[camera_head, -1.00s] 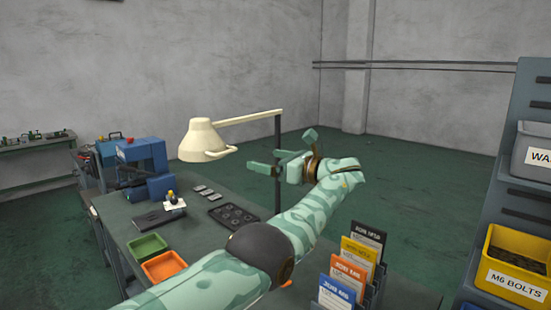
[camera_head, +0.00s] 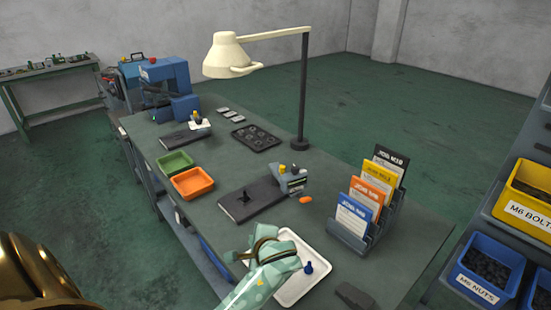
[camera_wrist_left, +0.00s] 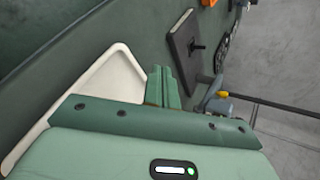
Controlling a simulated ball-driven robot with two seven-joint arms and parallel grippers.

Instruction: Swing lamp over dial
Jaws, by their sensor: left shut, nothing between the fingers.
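The cream lamp (camera_head: 230,58) hangs on an arm that reaches left from the top of a dark upright post (camera_head: 302,95) on the bench. Its shade is over the part of the bench near the blue machine. No dial is clear to me; a dark plate (camera_head: 250,197) with a small black stand lies mid-bench, beside a grey device with a yellow knob (camera_head: 290,178). My left gripper (camera_head: 240,256) is low over the white tray, well apart from the lamp. In the left wrist view its fingers (camera_wrist_left: 163,72) are together and empty. My right gripper is out of view.
The white tray (camera_head: 296,285) lies at the near bench edge with a small blue item. A card rack (camera_head: 350,238) stands to its right. Green (camera_head: 175,163) and orange (camera_head: 192,182) bins sit at left. The blue machine (camera_head: 168,85) stands at the far left end.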

